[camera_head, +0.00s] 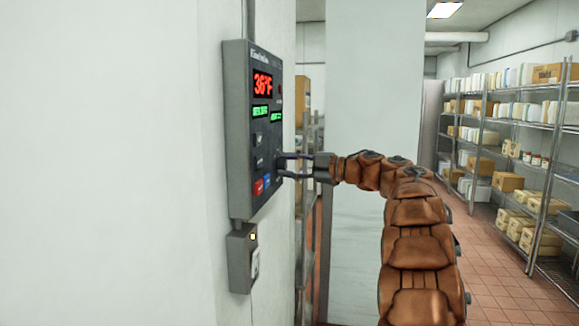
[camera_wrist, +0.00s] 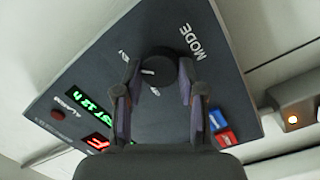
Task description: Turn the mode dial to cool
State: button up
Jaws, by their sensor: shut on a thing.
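The mode dial (camera_wrist: 158,71) is a round black knob with a white pointer mark, on the dark control panel (camera_wrist: 100,55) beside the printed word MODE. In the head view the panel (camera_head: 240,130) hangs on the white wall, with a red 36°F display and green readouts. My gripper (camera_wrist: 160,88) has its two fingers on either side of the dial and is shut on it. In the head view my gripper (camera_head: 284,164) reaches the panel's face from the right. The dial is hidden there. The setting the pointer marks is too small to read.
Red and blue buttons (camera_wrist: 222,128) sit close to one finger. A small grey box (camera_head: 241,258) with a yellow light is below the panel. Metal shelves (camera_head: 500,125) with boxes stand at the right. The tiled floor (camera_head: 495,270) before them is clear.

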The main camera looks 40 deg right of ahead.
jog(key=c, duration=0.4)
jog(key=shift+f, duration=0.1)
jog(key=shift+b, duration=0.35)
jog(key=shift+f+n+b, duration=0.2)
jog(key=shift+n+b, duration=0.45)
jog(key=shift+n, duration=0.05)
jog(key=n+b, duration=0.3)
jog(key=shift+f, duration=0.15)
jog(key=shift+n+y+b, duration=0.5)
jog(key=shift+n+b, duration=1)
jog(key=shift+n, duration=0.8)
jog(key=shift+r, duration=0.2)
